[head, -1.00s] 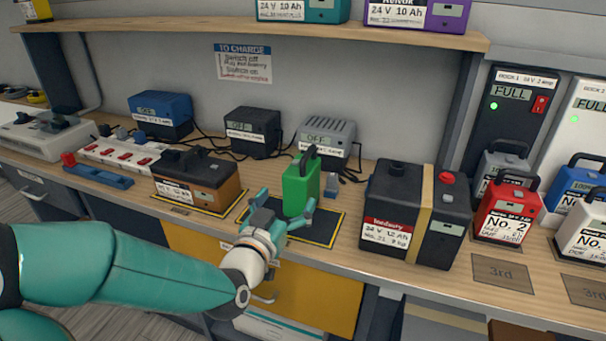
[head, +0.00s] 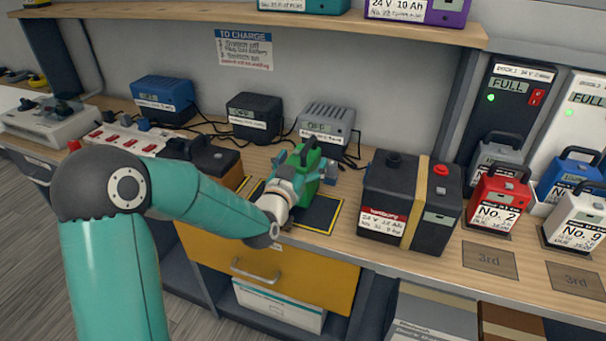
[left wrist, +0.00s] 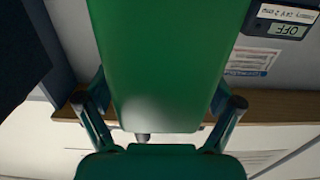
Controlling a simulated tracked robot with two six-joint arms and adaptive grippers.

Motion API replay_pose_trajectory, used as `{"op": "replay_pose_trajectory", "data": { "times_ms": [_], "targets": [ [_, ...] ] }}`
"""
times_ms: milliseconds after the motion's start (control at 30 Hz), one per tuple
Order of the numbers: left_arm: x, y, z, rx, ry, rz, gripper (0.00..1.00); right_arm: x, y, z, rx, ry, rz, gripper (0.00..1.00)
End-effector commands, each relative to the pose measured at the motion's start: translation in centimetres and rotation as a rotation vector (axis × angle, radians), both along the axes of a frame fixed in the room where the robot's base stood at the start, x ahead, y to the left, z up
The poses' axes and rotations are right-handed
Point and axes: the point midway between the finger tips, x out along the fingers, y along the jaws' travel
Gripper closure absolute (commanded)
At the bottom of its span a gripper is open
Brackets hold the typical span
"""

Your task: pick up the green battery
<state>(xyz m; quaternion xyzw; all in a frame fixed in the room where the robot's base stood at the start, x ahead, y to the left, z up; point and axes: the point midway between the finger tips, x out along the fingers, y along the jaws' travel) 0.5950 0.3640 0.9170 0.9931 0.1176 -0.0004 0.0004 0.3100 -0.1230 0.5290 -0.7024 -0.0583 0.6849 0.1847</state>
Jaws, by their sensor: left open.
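The green battery (head: 312,160) stands upright with its dark handle on top, on the black mat with a yellow border (head: 322,215) on the wooden bench. My left gripper (head: 302,178) is at the battery from the front and hides part of its near side. In the left wrist view the battery (left wrist: 165,60) fills the middle, between the two open fingers, one at each side. I cannot tell whether either finger touches it. My right gripper is not in view.
A big black battery with a tan strap (head: 425,205) stands just right of the mat. A brown and black battery (head: 212,160) is to the left, partly behind my arm. Chargers, such as the grey one (head: 328,125), stand behind with cables. A shelf (head: 250,30) hangs above.

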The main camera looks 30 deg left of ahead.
Motion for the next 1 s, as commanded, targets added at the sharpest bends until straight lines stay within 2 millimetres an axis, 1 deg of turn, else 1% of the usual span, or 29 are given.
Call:
{"op": "replay_pose_trajectory", "data": {
  "times_ms": [67,233,267,400,667,700,800,833,1000],
  "targets": [
    [0.34,0.07,0.04,0.0,-0.001,0.0,0.08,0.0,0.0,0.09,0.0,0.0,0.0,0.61],
    [0.34,0.07,0.0,0.0,-0.001,0.0,0.08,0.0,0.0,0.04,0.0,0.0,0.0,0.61],
    [0.34,0.07,0.0,0.0,-0.001,0.0,0.1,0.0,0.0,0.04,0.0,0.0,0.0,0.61],
    [0.32,0.08,0.0,0.0,0.0,0.0,0.33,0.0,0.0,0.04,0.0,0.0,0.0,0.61],
    [0.31,0.07,0.01,0.0,0.0,0.0,0.77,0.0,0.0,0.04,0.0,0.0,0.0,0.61],
    [0.31,0.08,0.01,0.0,0.0,0.0,0.83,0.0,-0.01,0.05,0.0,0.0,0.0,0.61],
    [0.3,0.08,0.02,0.0,-0.001,0.0,0.99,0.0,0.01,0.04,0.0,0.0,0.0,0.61],
    [0.36,0.17,0.57,0.004,-0.014,0.002,0.99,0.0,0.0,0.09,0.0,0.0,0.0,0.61],
    [0.35,0.18,0.56,0.004,-0.013,0.002,0.99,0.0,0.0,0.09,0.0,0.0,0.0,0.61]
  ]
}}
